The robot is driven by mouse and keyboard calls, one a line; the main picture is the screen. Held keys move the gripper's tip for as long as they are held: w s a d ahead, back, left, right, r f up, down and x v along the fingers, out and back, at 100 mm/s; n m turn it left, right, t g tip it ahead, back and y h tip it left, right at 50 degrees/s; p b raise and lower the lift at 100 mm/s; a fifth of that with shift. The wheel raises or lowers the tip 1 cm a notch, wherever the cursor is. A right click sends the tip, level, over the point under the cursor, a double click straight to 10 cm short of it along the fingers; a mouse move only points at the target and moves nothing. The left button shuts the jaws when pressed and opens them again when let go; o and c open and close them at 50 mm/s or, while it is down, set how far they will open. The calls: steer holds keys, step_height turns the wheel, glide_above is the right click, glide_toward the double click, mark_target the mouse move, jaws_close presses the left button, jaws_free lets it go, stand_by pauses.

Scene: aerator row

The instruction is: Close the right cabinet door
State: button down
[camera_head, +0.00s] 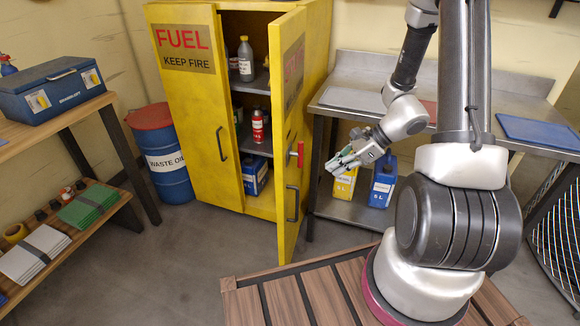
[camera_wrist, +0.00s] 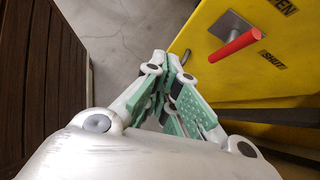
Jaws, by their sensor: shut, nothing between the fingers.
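The yellow fuel cabinet (camera_head: 187,130) stands at the back. Its right door (camera_head: 289,150) is swung open toward me, seen nearly edge-on, and shelves show behind it. The left door with the FUEL label (camera_head: 182,38) looks shut or nearly so. The right door carries a red-gripped lever (camera_head: 298,153) and a dark pull handle (camera_head: 292,203). In the wrist view the red lever (camera_wrist: 234,46) stands on the yellow door (camera_wrist: 285,65), beyond my gripper and to its right. My gripper (camera_head: 332,167) is shut and empty, right of the door and apart from it.
Bottles and cans (camera_head: 257,127) stand on the cabinet shelves. A steel bench (camera_head: 340,109) with jugs (camera_head: 382,185) on its lower shelf stands behind my arm. A blue drum (camera_head: 170,175) stands left of the cabinet. The floor (camera_head: 190,240) before the cabinet is clear.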

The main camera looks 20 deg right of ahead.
steer(key=w+m+t, duration=0.1)
steer(key=w+m, duration=0.1)
steer(key=w, duration=0.1)
glide_toward(284, 178)
steer(key=d+f+x, duration=0.1)
steer(key=x, duration=0.3)
steer(key=shift+w+a+r+m, duration=0.1)
steer(key=shift+w+a+m, duration=0.15)
steer(key=shift+a, duration=0.4)
steer(key=shift+a, duration=0.1)
